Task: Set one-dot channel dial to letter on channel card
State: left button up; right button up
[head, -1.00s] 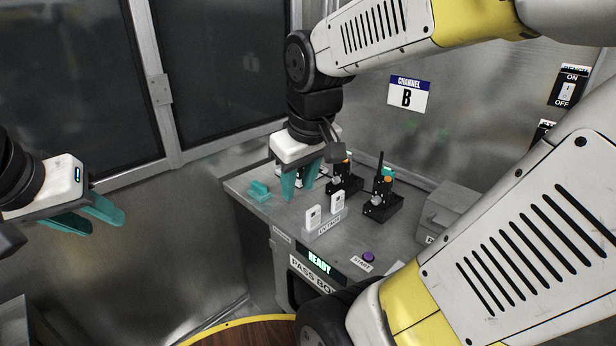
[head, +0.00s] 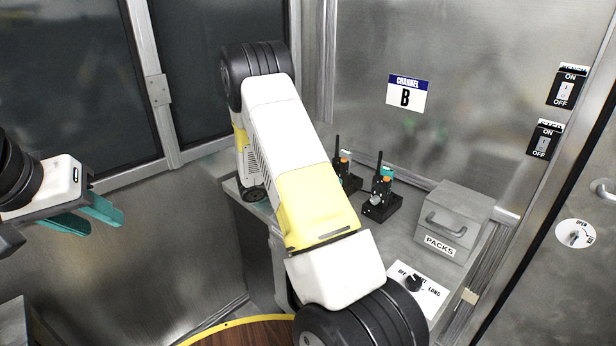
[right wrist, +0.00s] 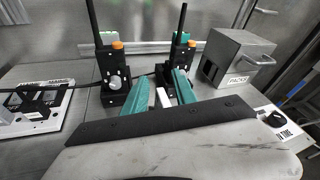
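The channel card (head: 407,82) on the back wall reads B. Two black radios with orange knobs and pale round front dials stand on the bench: the left radio (head: 348,184) and the right radio (head: 378,208). They also show in the right wrist view, left (right wrist: 112,92) and right (right wrist: 177,68). I cannot make out dots or dial letters. My right gripper (right wrist: 162,90) has its teal fingers apart, pointing towards the radios; a small white piece shows between them, but I cannot tell whether they touch it. My arm hides this gripper in the head view. My left gripper (head: 88,217) is open and empty, far left.
A grey PACKS box (head: 453,222) stands right of the radios. A rotary switch (head: 413,283) is at the bench front. Wall switches (head: 566,88) are at right.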

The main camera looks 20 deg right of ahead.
jog(key=w+f+n+t, duration=0.1)
jog(key=w+f+n, duration=0.1)
jog(key=w+a+f+n+t+h, duration=0.1)
jog(key=w+f+n+t, duration=0.1)
jog(key=f+n, duration=0.1)
jog(key=w+a+f+n+t, duration=0.1)
jog(key=w+f+n+t, duration=0.1)
jog(key=shift+w+f+n, duration=0.3)
jog(key=shift+n, duration=0.1)
jog(key=shift+w+d+t, duration=0.15)
jog(key=shift+d+t, duration=0.15)
jog(key=x, duration=0.7)
jog(key=shift+d, duration=0.1)
grip_shut()
